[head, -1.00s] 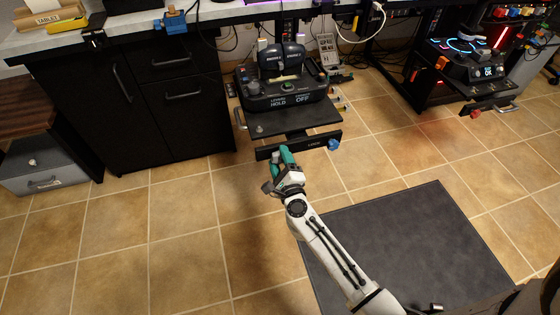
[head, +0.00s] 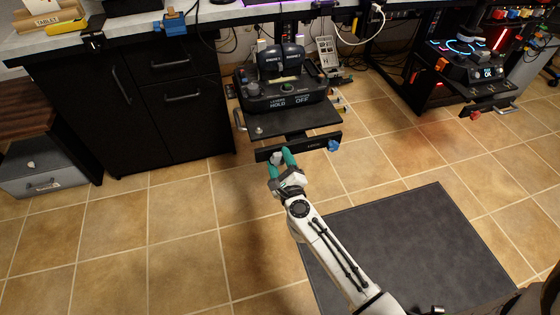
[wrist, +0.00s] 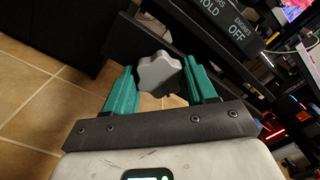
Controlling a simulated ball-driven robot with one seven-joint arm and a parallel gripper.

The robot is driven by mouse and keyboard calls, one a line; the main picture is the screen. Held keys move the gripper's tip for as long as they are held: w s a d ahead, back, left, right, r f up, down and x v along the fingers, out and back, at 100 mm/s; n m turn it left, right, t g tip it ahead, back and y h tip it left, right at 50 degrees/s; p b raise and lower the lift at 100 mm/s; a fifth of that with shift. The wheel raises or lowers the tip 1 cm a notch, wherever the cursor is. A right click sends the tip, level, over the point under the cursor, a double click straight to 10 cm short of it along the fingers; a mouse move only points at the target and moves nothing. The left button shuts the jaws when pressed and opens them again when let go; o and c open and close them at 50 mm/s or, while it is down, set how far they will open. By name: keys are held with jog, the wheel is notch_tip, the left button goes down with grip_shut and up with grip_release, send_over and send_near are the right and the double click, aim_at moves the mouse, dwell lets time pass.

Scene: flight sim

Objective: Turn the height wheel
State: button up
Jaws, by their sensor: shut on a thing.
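A grey lobed wheel (wrist: 160,73) sits between the two green fingers of my gripper in the wrist view. In the head view the wheel (head: 278,157) shows at the left end of the dark bar (head: 305,147) under the pedestal's shelf. My gripper (head: 281,161) is shut on it from the front, one finger on each side. The same gripper (wrist: 161,87) fills the middle of the wrist view. I cannot read the small label on the bar.
A blue knob (head: 333,145) is at the bar's right end. The shelf (head: 295,122) and black throttle pedestal (head: 283,95) stand just above and behind. Black cabinets (head: 180,110) are at left. A dark mat (head: 410,240) lies on open tiled floor.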

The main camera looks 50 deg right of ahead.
jog(key=o, duration=0.8)
jog(key=shift+s+f, duration=0.25)
jog(key=shift+f, duration=0.8)
jog(key=shift+o, duration=1)
jog(key=shift+r, duration=0.1)
jog(key=shift+w+r, duration=0.15)
jog(key=shift+a, duration=0.1)
jog(key=v, duration=1)
jog(key=shift+s+p, duration=0.4)
jog(key=shift+a, duration=0.1)
